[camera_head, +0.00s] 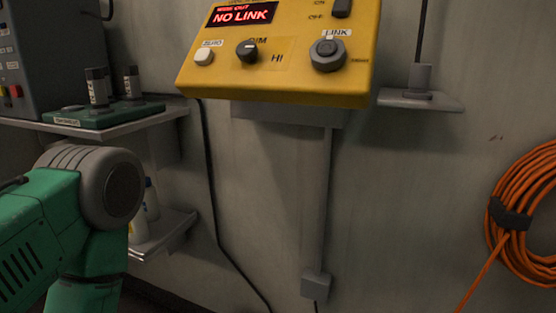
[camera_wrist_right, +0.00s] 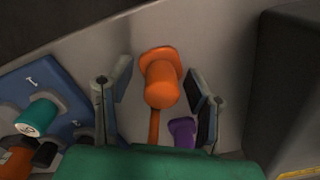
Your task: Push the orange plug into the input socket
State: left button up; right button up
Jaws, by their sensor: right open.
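In the right wrist view, the orange plug (camera_wrist_right: 162,85) has a wide flange and a thick round body, with an orange strip running toward the gripper. My right gripper (camera_wrist_right: 157,80) is open, with one finger on each side of the plug and visible gaps between. In the head view, a yellow box (camera_head: 275,82) carries a round grey fitting labelled LINK (camera_head: 327,54). I cannot tell whether this is the input socket. The box's display (camera_head: 241,15) reads NO LINK. My left arm shows at the left, but its gripper is out of view.
In the right wrist view, a purple piece (camera_wrist_right: 182,132) lies near the right finger, and a teal-capped piece (camera_wrist_right: 36,117) is by a blue holder (camera_wrist_right: 70,100). In the head view are a shelf (camera_head: 150,115), an orange cable coil (camera_head: 525,215) and a small right ledge (camera_head: 440,102).

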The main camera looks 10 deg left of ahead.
grip_shut()
jog(key=shift+r+p, duration=2.1)
jog(key=shift+r, duration=0.95)
